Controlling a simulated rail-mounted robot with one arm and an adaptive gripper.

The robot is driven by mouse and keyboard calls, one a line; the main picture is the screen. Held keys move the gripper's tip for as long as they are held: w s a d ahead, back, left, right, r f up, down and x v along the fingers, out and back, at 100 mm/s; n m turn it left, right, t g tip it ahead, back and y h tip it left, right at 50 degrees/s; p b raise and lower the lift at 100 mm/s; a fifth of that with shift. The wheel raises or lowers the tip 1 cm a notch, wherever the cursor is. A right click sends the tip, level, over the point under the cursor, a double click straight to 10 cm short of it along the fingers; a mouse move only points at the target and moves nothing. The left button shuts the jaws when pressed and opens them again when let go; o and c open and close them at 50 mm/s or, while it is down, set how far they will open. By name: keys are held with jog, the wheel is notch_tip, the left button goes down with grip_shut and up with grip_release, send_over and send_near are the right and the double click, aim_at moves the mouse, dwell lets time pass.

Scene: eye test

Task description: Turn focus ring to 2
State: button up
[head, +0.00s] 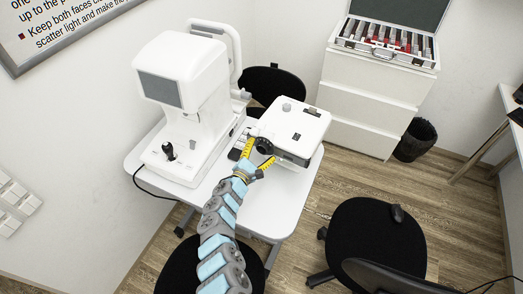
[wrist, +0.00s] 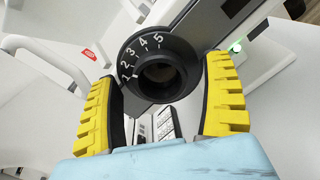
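The black focus ring (wrist: 181,46) faces me in the wrist view, with white numbers 1 to 5 around its left and upper edge and a dark lens opening in its middle. I cannot tell which number is set. In the head view the ring (head: 264,145) sits on the front of a white box-shaped device (head: 296,128). My gripper (wrist: 163,70) is open, with yellow ribbed fingers on either side of the ring. The left finger is close to the ring's edge, and contact is unclear. A gap shows at the right finger. My gripper (head: 257,156) also shows in the head view.
A large white eye instrument (head: 190,70) with a joystick stands left on the white table (head: 265,221). A dark keypad-like part (wrist: 168,124) lies below the ring. Black chairs (head: 375,240) flank the table. A drawer cabinet (head: 365,95) with a lens case stands behind.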

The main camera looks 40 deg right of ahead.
dwell(0.3)
jog(key=v, duration=1.2)
dwell(1.2)
dwell(0.5)
